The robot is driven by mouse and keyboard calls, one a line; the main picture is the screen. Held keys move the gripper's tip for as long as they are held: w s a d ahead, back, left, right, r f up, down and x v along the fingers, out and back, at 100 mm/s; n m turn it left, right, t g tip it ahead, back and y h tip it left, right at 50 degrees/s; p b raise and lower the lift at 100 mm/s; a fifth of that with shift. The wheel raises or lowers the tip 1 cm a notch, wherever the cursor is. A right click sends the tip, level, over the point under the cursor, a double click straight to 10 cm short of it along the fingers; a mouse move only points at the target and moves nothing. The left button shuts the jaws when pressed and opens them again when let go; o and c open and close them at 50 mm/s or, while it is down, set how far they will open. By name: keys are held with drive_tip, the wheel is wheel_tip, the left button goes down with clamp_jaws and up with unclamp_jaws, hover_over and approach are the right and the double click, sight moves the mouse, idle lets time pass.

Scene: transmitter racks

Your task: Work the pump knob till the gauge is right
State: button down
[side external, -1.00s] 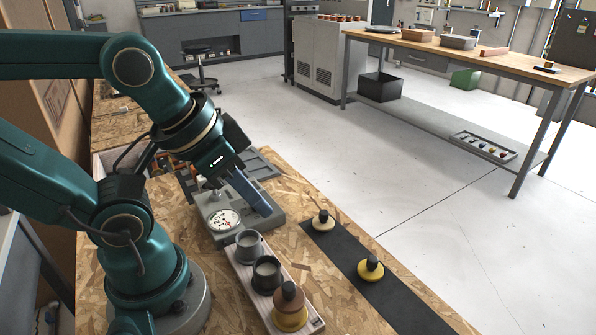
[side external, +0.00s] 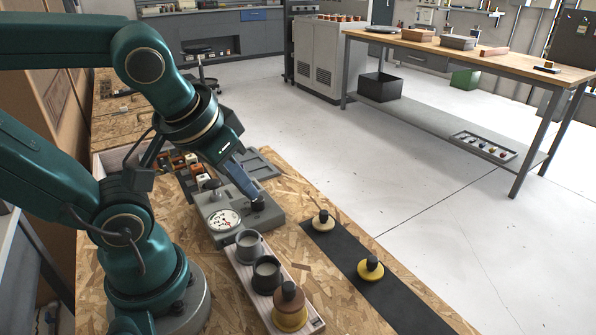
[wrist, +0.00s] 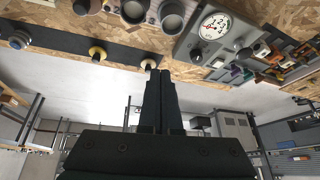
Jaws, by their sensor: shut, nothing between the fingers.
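The pump unit is a grey panel (side external: 236,216) on the chipboard bench. Its round white gauge (side external: 222,219) faces up; it also shows in the wrist view (wrist: 215,25), where the needle reading is too small to tell. The black pump knob (side external: 258,203) is at the panel's right end, and appears in the wrist view as a dark knob (wrist: 196,57). My gripper (side external: 253,193) is shut and empty, with its fingertips just above the knob; I cannot tell whether they touch it. In the wrist view my gripper (wrist: 161,74) points left of the knob.
A grey knob (side external: 212,184) sits on the panel's far side. A tray with cups (side external: 248,243) and a brown-topped yellow piece stands in front of the panel. A black mat (side external: 345,258) to the right carries two knobbed pieces. Small coloured blocks (side external: 182,160) lie behind.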

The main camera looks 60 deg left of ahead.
sight(214, 185)
drive_tip(key=a+r+n+g+y, duration=0.1)
drive_tip(key=a+n+g+y, duration=0.5)
drive_tip(key=a, duration=1.2)
drive_tip(key=shift+a+r+n+y, duration=0.15)
drive_tip(key=shift+r+n+y, duration=0.2)
drive_tip(key=shift+n+y, duration=0.25)
drive_tip(key=shift+f, duration=4.45)
drive_tip(key=shift+f, duration=0.4)
